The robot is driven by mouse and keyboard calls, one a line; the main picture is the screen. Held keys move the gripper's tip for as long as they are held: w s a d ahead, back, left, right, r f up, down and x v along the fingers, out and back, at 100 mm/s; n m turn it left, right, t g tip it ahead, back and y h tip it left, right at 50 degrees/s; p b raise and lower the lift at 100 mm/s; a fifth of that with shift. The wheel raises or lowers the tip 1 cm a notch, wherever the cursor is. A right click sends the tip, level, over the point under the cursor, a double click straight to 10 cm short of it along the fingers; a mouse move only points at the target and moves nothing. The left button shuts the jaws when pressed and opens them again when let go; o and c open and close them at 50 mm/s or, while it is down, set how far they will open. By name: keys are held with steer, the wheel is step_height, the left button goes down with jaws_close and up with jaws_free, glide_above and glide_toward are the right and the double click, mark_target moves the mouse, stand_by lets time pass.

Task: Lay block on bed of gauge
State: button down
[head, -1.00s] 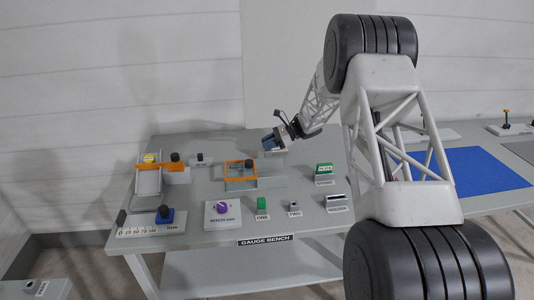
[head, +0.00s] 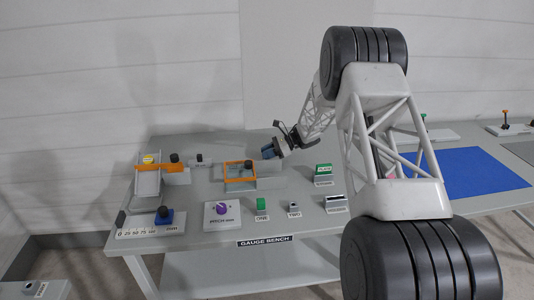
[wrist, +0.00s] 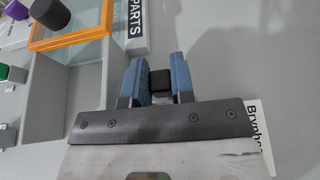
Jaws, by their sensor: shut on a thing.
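My gripper (head: 268,151) hangs over the back right of the parts tray (head: 270,183) on the gauge bench. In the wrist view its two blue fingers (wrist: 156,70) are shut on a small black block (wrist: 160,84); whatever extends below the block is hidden. A gauge-like fixture (head: 149,183) stands at the back left, with a sloping grey bed, an orange bar and a yellow dial. Which surface is the gauge's bed is not clearly marked.
The tray carries an orange frame (head: 240,180) with a black knob (head: 249,164). A purple dial (head: 222,208), green block (head: 261,203) and blue-based black knob (head: 164,215) stand along the front. A green-topped box (head: 323,170) is at the right. Bare bench lies between them.

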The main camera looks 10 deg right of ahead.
steer(key=shift+f, duration=0.15)
steer(key=c, duration=1)
jaws_free()
steer(key=shift+o, duration=0.2)
steer(key=shift+d+r, duration=0.2)
steer(key=v, duration=1.1)
steer(key=shift+d, duration=0.3)
steer(key=shift+r, duration=0.15)
